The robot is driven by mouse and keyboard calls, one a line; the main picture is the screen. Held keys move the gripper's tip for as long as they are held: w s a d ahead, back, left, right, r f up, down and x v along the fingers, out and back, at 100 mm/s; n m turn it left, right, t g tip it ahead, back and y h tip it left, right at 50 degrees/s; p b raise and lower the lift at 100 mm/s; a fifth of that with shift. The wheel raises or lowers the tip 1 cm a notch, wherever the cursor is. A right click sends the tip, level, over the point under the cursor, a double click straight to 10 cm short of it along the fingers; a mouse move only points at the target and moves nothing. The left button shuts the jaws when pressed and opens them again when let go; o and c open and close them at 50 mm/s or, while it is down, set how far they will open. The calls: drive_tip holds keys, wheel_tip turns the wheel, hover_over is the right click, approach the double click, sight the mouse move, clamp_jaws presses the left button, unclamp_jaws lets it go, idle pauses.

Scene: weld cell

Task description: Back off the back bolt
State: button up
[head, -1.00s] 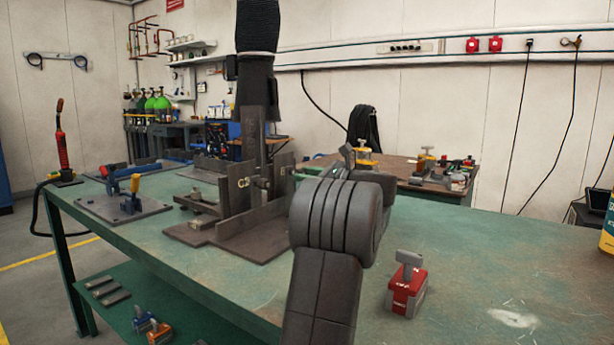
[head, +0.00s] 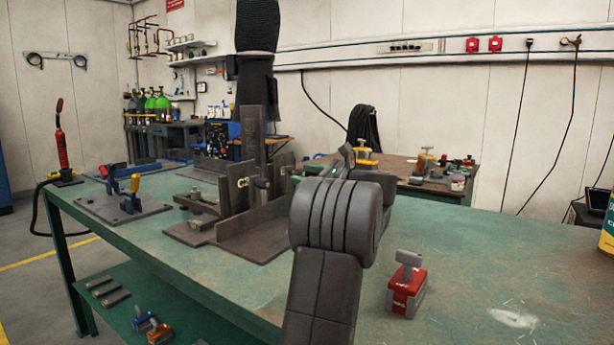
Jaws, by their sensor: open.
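A dark steel fixture (head: 225,240) stands on the green workbench, left of my arm. It has a base plate, upright plates and a tall post (head: 252,130). A small dark bolt-like part (head: 262,184) shows between the uprights. I cannot tell whether it is the back bolt; the fixture's far side is partly hidden. My arm rises from the bottom centre and bends over the bench right of the fixture.
A red block with a grey handle (head: 406,285) stands on the green bench (head: 460,240), right of my arm. A clamp plate (head: 122,207) lies left of the fixture. A black hose (head: 256,80) hangs behind the post. The bench's front right is mostly clear.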

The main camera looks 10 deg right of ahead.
wheel_tip(320, 180, up, 10)
drive_tip(key=p, duration=0.4)
drive_tip(key=shift+f, duration=0.1)
wheel_tip(320, 180, down, 10)
drive_tip(key=b, duration=0.4)
idle(0.6)
